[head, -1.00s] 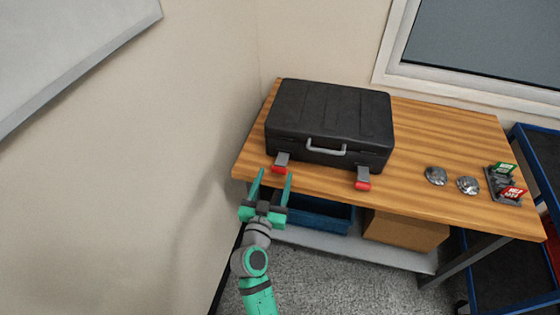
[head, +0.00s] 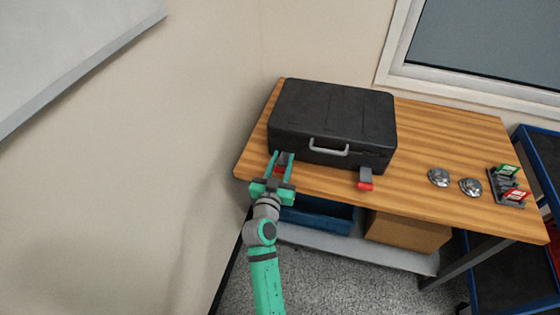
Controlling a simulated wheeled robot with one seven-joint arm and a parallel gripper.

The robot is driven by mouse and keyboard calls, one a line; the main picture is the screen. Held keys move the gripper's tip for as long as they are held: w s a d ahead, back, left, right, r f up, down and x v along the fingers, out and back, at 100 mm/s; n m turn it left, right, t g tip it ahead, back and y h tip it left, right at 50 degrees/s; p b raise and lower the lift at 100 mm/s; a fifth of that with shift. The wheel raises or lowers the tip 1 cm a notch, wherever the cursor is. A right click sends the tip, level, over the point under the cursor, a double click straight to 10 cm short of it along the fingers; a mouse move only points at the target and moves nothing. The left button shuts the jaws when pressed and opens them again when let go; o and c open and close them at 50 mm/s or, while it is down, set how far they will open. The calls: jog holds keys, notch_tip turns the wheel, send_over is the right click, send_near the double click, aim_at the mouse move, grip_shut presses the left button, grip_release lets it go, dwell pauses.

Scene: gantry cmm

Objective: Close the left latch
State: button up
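A black case (head: 333,115) lies with its lid down on the wooden table (head: 445,130), its grey handle (head: 328,148) facing me. The left latch (head: 285,158) is at the left of the case's front face. It is mostly hidden between the fingers of my gripper. The right latch (head: 366,178) sticks out from the front with its red tip low and outward. My gripper (head: 282,163) is open, its two green fingers on either side of the left latch. I cannot tell whether they touch it.
Two silver domed pieces (head: 439,177) and a small rack with green and red tags (head: 508,188) are on the table's right. Below are a blue bin (head: 318,215) and a cardboard box (head: 405,231). The wall is close on the left.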

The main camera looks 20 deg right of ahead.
grip_shut()
dwell(1.0)
jog(key=o, duration=0.9)
grip_release()
jog(key=shift+c, duration=0.2)
jog(key=v, duration=1)
jog(key=shift+s+a, duration=0.25)
jog(key=shift+s, duration=0.05)
jog(key=shift+c, duration=0.6)
